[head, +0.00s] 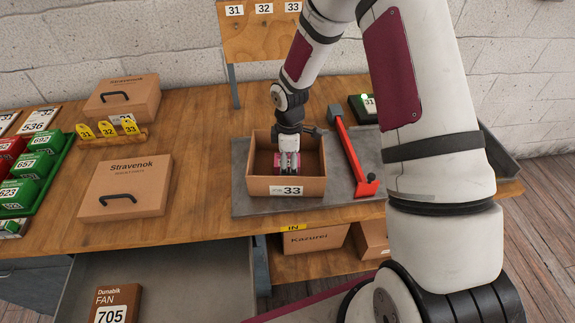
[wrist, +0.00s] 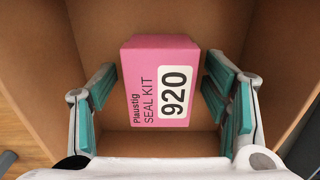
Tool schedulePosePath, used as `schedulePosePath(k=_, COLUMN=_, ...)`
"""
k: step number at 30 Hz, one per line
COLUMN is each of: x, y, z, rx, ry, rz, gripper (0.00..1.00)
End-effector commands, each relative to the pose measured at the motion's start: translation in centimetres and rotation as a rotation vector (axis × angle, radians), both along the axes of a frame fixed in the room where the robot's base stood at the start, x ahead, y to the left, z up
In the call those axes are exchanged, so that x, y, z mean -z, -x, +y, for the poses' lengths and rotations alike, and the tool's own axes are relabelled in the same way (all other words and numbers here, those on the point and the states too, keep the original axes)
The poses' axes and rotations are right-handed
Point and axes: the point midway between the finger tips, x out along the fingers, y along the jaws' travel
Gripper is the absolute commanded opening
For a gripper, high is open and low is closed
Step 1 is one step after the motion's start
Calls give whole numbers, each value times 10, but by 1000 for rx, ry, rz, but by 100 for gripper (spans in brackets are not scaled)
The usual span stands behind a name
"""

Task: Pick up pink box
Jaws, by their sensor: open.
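The pink box (wrist: 160,85), labelled "Plaustig SEAL KIT 920", lies inside an open brown bin (head: 285,186) marked 33 on the workbench. In the head view only a bit of pink (head: 281,160) shows behind my gripper. My gripper (wrist: 165,88) reaches down into the bin from above. Its two teal-padded fingers are open, one on each side of the pink box, with a visible gap on both sides. The wrist view does not clearly show how far the fingertips are above the bin floor.
The bin's walls surround my gripper closely. A red tool (head: 352,155) lies on the grey mat (head: 245,203) right of the bin. Lidded Stravenok boxes (head: 126,187) stand to the left. Below is an open drawer with a Dumabik fan box (head: 113,304).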

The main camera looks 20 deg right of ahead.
Motion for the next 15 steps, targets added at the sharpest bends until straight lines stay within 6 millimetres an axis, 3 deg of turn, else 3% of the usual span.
schedulePosePath(k=2, x=0, y=0, z=0, rx=0, ry=0, rz=0, gripper=69)
schedulePosePath(k=9, x=0, y=0, z=0, rx=1, ry=0, rz=0, gripper=18)
schedulePosePath(k=15, x=0, y=0, z=0, rx=1, ry=0, rz=0, gripper=18)
